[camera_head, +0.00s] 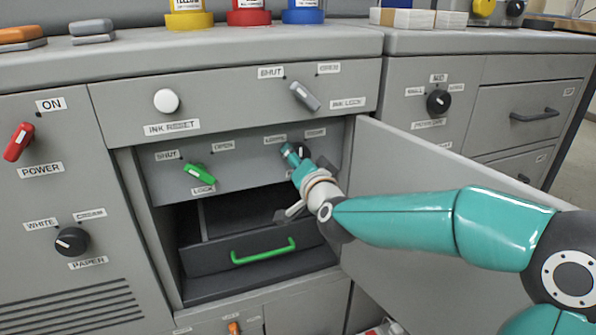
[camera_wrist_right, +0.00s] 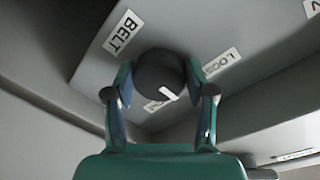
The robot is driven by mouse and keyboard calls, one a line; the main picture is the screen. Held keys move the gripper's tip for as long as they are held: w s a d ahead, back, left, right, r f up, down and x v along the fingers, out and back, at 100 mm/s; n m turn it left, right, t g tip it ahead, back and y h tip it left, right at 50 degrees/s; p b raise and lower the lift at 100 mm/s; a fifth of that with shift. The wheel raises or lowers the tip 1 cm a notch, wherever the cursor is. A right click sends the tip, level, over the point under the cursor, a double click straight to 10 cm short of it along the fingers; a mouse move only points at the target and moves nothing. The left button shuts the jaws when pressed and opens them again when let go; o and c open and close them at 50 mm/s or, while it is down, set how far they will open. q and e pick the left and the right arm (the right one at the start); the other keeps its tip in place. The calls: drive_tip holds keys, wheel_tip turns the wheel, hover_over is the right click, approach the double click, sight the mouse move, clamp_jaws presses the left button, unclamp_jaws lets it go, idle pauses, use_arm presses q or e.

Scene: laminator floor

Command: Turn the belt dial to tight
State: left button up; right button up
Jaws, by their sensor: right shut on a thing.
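The belt dial (camera_wrist_right: 158,70) is a round dark knob with a white pointer mark. In the right wrist view the mark points to the lower right, between the LOOSE label (camera_wrist_right: 220,62) and a partly hidden label (camera_wrist_right: 157,105). The BELT label (camera_wrist_right: 123,32) is at its upper left. My right gripper (camera_wrist_right: 160,80) is shut on the dial, one finger on each side. In the head view my right gripper (camera_head: 292,156) reaches the inner panel and hides most of the dial. My left gripper is not in view.
An open door (camera_head: 400,215) stands right of the bay, behind my right arm. A green lock lever (camera_head: 199,173) is on the same panel to the left. Below is a dark drawer with a green handle (camera_head: 263,251). A grey ink lock lever (camera_head: 305,96) is above.

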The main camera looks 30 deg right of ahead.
drive_tip(key=shift+d+m+y+b, duration=0.1)
drive_tip(key=shift+m+y+b, duration=0.2)
drive_tip(key=shift+m+b, duration=2.9)
drive_tip(key=shift+m+p, duration=0.55)
drive_tip(key=shift+m, duration=0.25)
drive_tip(key=o, duration=1.2)
drive_tip(key=shift+c, duration=0.2)
drive_tip(key=shift+s+r, duration=0.1)
drive_tip(key=v, duration=1.1)
drive_tip(key=shift+s, duration=0.4)
